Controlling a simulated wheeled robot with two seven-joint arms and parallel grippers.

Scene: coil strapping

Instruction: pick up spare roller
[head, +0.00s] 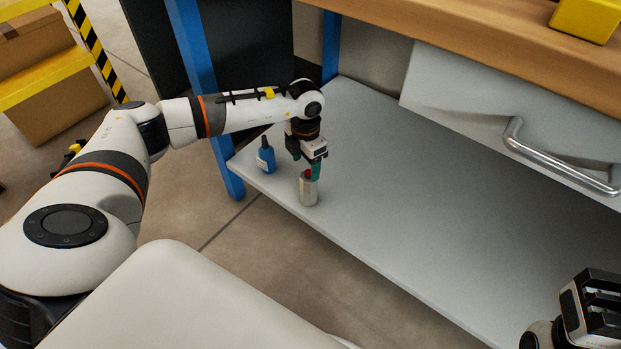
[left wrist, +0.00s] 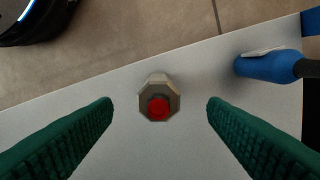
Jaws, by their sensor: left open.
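The spare roller seems to be the short grey upright cylinder with a red top (head: 308,192), standing on the grey lower shelf near its front edge. In the left wrist view the roller (left wrist: 159,98) is seen from above, between the two green fingers and apart from both. My left gripper (head: 310,170) is open above it, pointing down, with its fingertips around the roller's top in the head view. My right gripper (head: 600,305) is at the bottom right, away from the roller; its jaws are not clear.
A blue bottle (head: 265,156) with a dark nozzle stands left of the roller; it also shows in the left wrist view (left wrist: 268,66). A blue table leg (head: 196,75) is behind it. A grey drawer with a metal handle (head: 560,160) hangs above the shelf (head: 400,230). The shelf's right side is clear.

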